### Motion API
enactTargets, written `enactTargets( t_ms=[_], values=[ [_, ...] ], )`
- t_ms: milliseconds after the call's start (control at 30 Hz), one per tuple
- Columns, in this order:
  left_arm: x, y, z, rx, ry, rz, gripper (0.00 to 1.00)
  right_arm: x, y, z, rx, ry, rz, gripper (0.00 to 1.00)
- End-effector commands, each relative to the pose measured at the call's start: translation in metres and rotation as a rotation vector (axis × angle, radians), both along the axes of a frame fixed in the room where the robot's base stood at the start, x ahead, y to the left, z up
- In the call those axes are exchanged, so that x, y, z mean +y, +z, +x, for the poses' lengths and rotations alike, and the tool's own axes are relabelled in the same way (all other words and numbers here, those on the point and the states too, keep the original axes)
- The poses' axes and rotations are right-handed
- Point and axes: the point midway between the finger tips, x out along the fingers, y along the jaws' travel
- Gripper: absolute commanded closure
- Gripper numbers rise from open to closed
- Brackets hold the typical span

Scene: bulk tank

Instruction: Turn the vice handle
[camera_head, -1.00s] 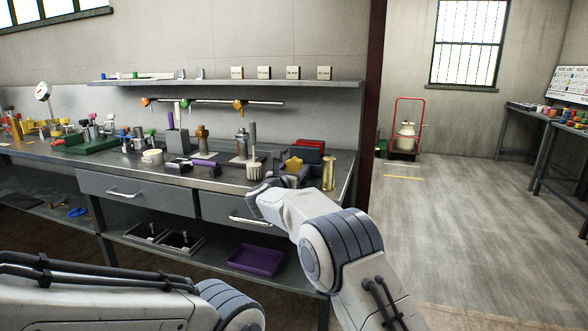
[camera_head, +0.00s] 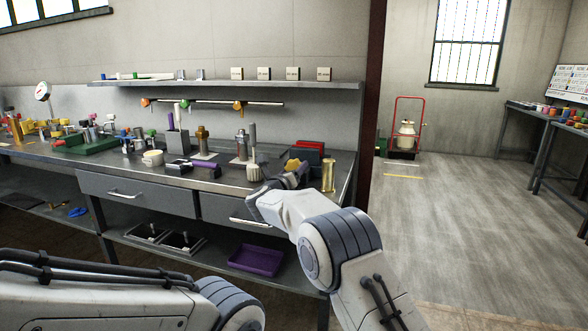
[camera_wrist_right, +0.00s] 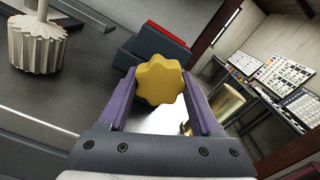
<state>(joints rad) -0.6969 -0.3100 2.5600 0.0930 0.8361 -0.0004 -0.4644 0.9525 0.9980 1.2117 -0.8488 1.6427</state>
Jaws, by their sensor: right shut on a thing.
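A yellow knob (camera_wrist_right: 160,79) with a lobed rim, which looks like the vice handle, sits between the purple-lined fingers of my right gripper (camera_wrist_right: 161,98) in the right wrist view. The fingers are shut on it from both sides. In the head view the yellow knob (camera_head: 292,164) shows near the right end of the bench, partly behind my right gripper (camera_head: 287,176). A dark grey and red block (camera_wrist_right: 152,50) stands behind the knob. I cannot tell whether it belongs to the vice. My left gripper is out of view.
A pale fluted piece (camera_wrist_right: 38,45) stands left of the knob. A brass cylinder (camera_head: 328,175) stands close on the right, near the bench end. Several tools and parts crowd the bench (camera_head: 225,184) to the left. The floor (camera_head: 455,215) at right is clear.

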Motion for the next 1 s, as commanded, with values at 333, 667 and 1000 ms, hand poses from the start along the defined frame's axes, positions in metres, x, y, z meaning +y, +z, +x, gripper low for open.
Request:
enactTargets(
  t_ms=[333,667,1000],
  values=[
    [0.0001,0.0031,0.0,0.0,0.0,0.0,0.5,0.0009,0.0006,-0.0003,0.021,0.0,-0.068,0.9],
    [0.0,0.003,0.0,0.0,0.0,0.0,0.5,0.0011,0.0006,-0.0003,0.021,0.002,-0.069,0.9],
    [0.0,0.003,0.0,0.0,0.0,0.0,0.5,0.0006,0.0003,-0.0001,0.022,0.001,-0.068,0.05]
  ],
)
